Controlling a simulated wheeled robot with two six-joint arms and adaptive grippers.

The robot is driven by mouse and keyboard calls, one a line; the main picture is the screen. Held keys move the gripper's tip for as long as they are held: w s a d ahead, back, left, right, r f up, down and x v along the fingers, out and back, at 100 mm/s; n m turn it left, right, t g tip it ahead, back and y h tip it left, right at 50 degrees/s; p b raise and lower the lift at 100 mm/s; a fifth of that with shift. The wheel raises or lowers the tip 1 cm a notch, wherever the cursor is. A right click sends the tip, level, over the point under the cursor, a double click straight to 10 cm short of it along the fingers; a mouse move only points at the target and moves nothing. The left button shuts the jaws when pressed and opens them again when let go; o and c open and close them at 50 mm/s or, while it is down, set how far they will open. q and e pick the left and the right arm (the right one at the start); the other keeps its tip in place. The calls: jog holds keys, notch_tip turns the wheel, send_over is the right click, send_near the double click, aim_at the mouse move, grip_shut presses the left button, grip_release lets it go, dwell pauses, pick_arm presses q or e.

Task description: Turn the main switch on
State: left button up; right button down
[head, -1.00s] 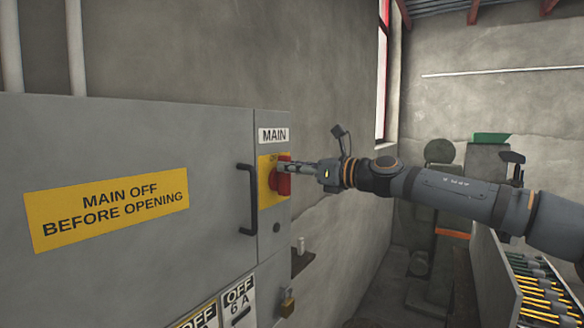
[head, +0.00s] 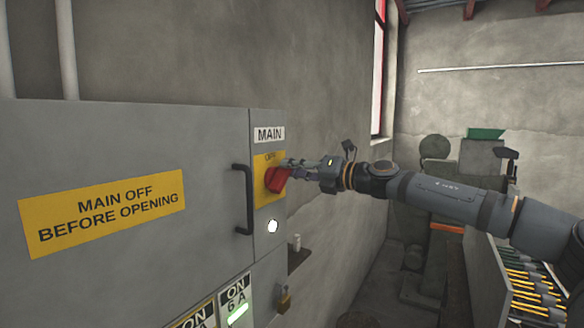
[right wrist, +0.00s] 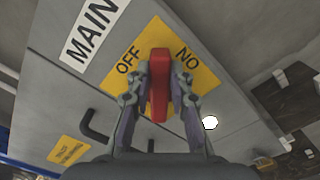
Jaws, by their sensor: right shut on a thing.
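The main switch has a red handle (head: 275,181) on a yellow plate (head: 261,198) under a MAIN label on the grey cabinet. My right gripper (head: 290,167) is at the handle, fingers on either side. In the right wrist view the right gripper (right wrist: 162,88) is shut on the red handle (right wrist: 159,62), which lies between OFF and a second mark that reads "NO". In the head view the handle sits tilted. A round lamp (head: 272,226) below the switch glows white. My left gripper is not in view.
A black door handle (head: 242,200) stands out left of the switch. Below are ON 6 A indicators (head: 236,297), one lit green, and a padlock (head: 284,298). A bin of yellow-handled tools (head: 530,290) is at the lower right.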

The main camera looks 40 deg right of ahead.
jog(key=shift+w+d+f+m+b, duration=0.15)
jog(key=shift+f+m+b, duration=0.25)
jog(key=shift+m, duration=0.95)
jog(key=shift+d+f+m+b, duration=0.15)
jog(key=shift+f+m+b, duration=0.2)
jog(key=shift+m, duration=1.05)
jog(key=shift+w+d+f+m+b, duration=0.2)
jog(key=shift+f+m, duration=0.25)
jog(key=shift+m, duration=0.9)
jog(key=shift+s, duration=0.15)
jog(key=c, duration=1.2)
grip_release()
